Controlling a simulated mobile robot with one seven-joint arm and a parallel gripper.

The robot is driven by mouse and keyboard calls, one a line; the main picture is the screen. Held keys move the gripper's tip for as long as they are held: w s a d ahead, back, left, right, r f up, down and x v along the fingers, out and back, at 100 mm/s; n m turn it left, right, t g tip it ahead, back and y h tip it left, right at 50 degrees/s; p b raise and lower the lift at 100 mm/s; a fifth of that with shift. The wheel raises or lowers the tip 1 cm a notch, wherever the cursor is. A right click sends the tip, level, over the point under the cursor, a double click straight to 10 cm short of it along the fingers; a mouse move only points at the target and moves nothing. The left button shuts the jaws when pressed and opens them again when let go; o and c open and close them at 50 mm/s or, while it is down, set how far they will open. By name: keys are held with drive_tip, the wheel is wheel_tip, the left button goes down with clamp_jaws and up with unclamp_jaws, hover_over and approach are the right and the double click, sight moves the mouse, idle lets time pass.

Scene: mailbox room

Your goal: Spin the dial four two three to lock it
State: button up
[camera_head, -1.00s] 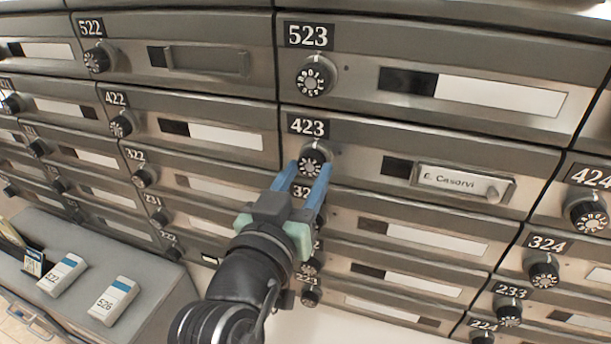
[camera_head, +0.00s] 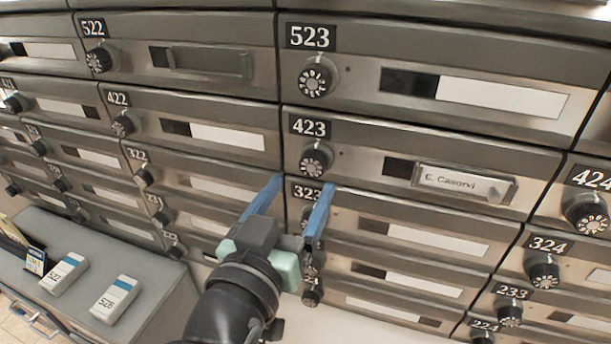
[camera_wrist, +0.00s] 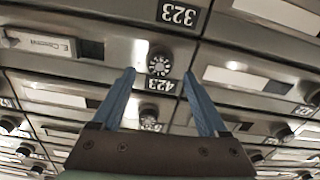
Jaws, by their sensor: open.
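The black dial of box 423 (camera_head: 316,160) sits below its black 423 plate (camera_head: 309,128) on the grey metal door, its white numerals facing out. My gripper (camera_head: 303,184), with blue fingers, is open and empty. Its tips are just below and in front of the dial, overlapping the 323 plate (camera_head: 306,192). In the wrist view, which is upside down, the dial (camera_wrist: 160,63) shows fully between and beyond the open fingertips (camera_wrist: 160,77), apart from them. The 423 plate (camera_wrist: 153,101) also shows between the fingers.
Box 423's card holder (camera_head: 462,184) reads "E. Casorvi" and sticks out at right. Dial 523 (camera_head: 314,78) is above, dial 422 (camera_head: 123,124) left. A grey cabinet (camera_head: 150,285) stands lower left with small boxes on top, one marked 528 (camera_head: 116,298).

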drive_tip(key=v, duration=0.9)
drive_tip(key=w+r+t+y, duration=0.2)
drive_tip(key=w+r+t, duration=0.2)
drive_tip(key=r, duration=0.8)
drive_tip(key=s+d+r+t+y+p, duration=0.1)
drive_tip(key=r+t+p, duration=0.1)
drive_tip(key=r+p, duration=0.7)
drive_tip(key=s+d+r+n+t+y+p, duration=0.1)
drive_tip(key=r+p, duration=0.8)
drive_tip(key=r, duration=1.3)
drive_tip(key=s+d+r+n+t+y+p, duration=0.1)
drive_tip(key=s+d+r+t+p, duration=0.1)
drive_tip(key=r+p, duration=0.8)
wheel_tip(320, 180, up, 6)
drive_tip(key=shift+s+f+t+y, duration=0.15)
drive_tip(key=shift+s+t+y, duration=0.15)
drive_tip(key=shift+s+t, duration=0.35)
drive_tip(key=shift+d+f, duration=0.1)
drive_tip(key=shift+d, duration=0.05)
